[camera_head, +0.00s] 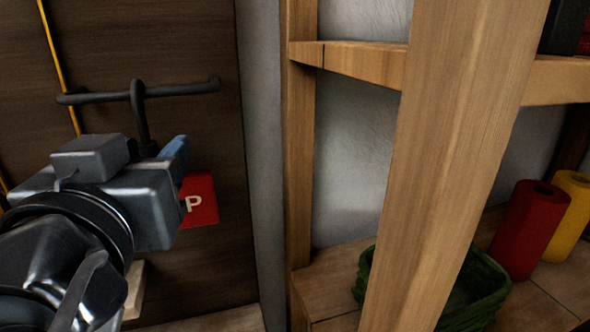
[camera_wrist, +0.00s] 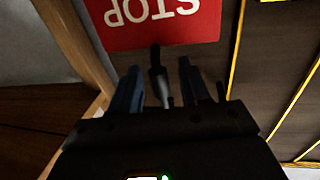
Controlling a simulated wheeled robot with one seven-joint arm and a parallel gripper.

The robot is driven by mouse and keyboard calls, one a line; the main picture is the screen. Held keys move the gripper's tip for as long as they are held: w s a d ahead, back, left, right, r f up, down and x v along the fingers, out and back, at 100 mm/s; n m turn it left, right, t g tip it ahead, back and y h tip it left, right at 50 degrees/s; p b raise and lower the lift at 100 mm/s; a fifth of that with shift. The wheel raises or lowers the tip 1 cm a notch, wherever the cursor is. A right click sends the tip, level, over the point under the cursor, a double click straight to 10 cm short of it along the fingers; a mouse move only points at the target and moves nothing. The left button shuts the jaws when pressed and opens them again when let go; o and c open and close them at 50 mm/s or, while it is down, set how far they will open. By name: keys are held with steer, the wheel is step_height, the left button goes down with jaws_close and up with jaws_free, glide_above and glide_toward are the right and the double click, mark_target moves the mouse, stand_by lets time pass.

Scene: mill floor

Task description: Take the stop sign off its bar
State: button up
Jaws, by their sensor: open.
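The red stop sign (camera_head: 203,200) hangs below a dark bar (camera_head: 185,90) on a brown panel. Its hook (camera_head: 139,105) loops over the bar, with the stem running down to the sign. My gripper (camera_head: 163,150) is at the stem, below the bar, and hides the sign's left part in the head view. In the wrist view the sign (camera_wrist: 160,22) appears upside down. The dark stem (camera_wrist: 155,62) shows between the two blue fingers of my gripper (camera_wrist: 156,78). The fingers are apart, with gaps beside the stem.
A wooden shelf post (camera_head: 450,150) stands close on the right. Behind it are a green basket (camera_head: 480,295), a red roll (camera_head: 528,230) and a yellow roll (camera_head: 572,210) on the lower shelf. Yellow lines (camera_head: 58,65) run along the panel.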

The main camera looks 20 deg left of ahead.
steer(key=shift+c, duration=0.2)
jaws_close()
steer(key=shift+r, duration=0.1)
stand_by(0.4)
